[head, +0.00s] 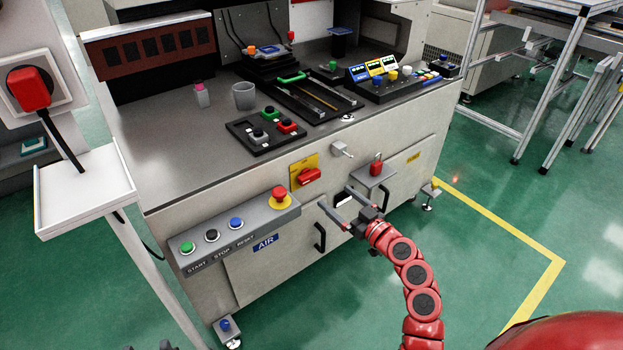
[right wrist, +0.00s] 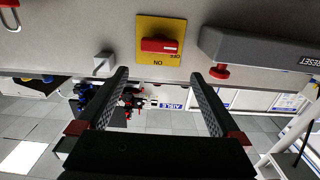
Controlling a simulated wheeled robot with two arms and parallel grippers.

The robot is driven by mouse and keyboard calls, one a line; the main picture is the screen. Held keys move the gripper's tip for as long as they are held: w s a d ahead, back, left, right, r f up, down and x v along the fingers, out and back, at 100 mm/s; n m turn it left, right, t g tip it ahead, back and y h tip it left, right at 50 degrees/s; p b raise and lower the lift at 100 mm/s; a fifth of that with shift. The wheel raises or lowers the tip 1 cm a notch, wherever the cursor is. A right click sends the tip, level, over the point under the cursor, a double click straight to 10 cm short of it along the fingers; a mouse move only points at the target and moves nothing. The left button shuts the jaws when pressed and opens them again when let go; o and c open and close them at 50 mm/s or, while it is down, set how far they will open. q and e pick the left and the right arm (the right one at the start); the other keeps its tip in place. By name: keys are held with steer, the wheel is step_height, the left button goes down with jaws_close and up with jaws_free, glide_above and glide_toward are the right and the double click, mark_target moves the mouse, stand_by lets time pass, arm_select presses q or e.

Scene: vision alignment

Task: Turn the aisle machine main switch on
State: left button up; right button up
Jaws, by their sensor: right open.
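The main switch is a red rotary handle (head: 309,176) on a yellow plate (head: 297,164) on the machine's front, below the worktop edge. In the right wrist view the handle (right wrist: 158,45) lies level across its plate (right wrist: 147,24), with upside-down ON and OFF lettering beside it. My right gripper (head: 336,196) is open and empty, in front of the cabinet and a little below and right of the switch. In the right wrist view the switch shows beyond the gap between the fingertips (right wrist: 158,75), and they are apart from it. My left gripper is out of view.
A grey button box (head: 240,226) with a red emergency stop (head: 279,198) sits left of the switch. A black door handle (head: 320,237) is below. Green floor is open at right.

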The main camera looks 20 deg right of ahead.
mark_target(312, 176)
steer(key=b+x, duration=0.1)
steer(key=x, duration=1)
steer(key=shift+w, duration=0.35)
steer(key=c, duration=1.1)
steer(key=shift+o, duration=0.2)
